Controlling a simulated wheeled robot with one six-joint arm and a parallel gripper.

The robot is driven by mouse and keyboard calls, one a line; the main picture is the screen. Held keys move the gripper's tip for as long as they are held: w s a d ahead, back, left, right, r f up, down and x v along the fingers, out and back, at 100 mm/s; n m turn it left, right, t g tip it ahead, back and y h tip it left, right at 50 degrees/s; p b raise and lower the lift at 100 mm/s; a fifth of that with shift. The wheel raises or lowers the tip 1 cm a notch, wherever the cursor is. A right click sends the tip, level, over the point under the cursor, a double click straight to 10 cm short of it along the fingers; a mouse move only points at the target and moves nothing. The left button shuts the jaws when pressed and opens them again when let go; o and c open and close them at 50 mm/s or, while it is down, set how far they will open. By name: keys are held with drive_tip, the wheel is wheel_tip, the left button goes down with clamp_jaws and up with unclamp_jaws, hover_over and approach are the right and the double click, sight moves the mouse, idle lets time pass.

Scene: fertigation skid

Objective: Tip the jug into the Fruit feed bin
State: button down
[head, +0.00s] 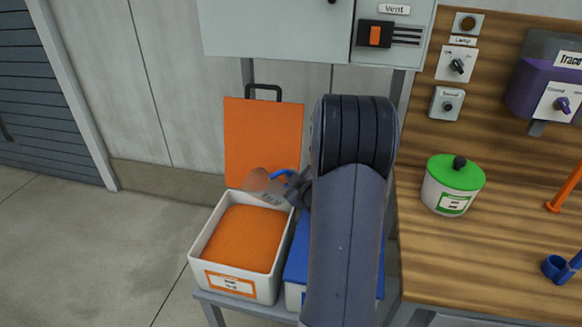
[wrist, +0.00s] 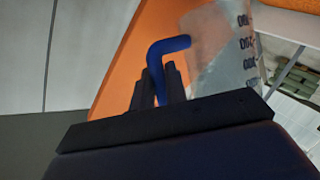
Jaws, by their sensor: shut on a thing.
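The jug (head: 257,182) is see-through with a blue handle. It is tilted over the back right part of an open white bin (head: 198,247) with an orange label and orange contents. The label's small print is too small to read. My gripper (head: 296,186) is shut on the jug's blue handle, just right of the jug. In the wrist view the blue handle (wrist: 168,46) sits between the fingers, and the clear wall with dark numbers (wrist: 222,60) shows to its right. I cannot tell whether anything is pouring out. My arm hides part of the area right of the bin.
The bin's orange lid (head: 262,135) stands open behind it. A blue-lidded bin (head: 297,262) stands right beside it, partly hidden by my arm. A grey cabinet (head: 275,30) hangs above. A green-lidded pot (head: 452,190) stands on the wooden bench (head: 480,265) at right.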

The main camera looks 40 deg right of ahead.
sight(288, 186)
drive_tip(key=f+m+y+p, duration=0.1)
drive_tip(key=m+p, duration=0.1)
drive_tip(key=p, duration=0.2)
drive_tip(key=shift+d+f+g, duration=0.1)
drive_tip(key=shift+f+g, duration=0.1)
drive_tip(key=shift+g, duration=0.1)
drive_tip(key=f+m+y+p, duration=0.1)
drive_tip(key=a+f+m+p, duration=0.1)
drive_tip(key=p, duration=0.1)
drive_tip(key=shift+f+m+g+y, duration=0.1)
drive_tip(key=shift+m+g+y, duration=0.2)
drive_tip(key=shift+y, duration=0.1)
drive_tip(key=shift+s+a+r+p, duration=0.1)
drive_tip(key=shift+a+r+p, duration=0.05)
drive_tip(key=shift+r+p, duration=0.65)
drive_tip(key=shift+a+r+m+p, duration=0.15)
drive_tip(key=shift+m+p, duration=0.35)
drive_tip(key=shift+p, duration=0.25)
drive_tip(key=shift+a+y, duration=0.1)
drive_tip(key=shift+y, duration=0.3)
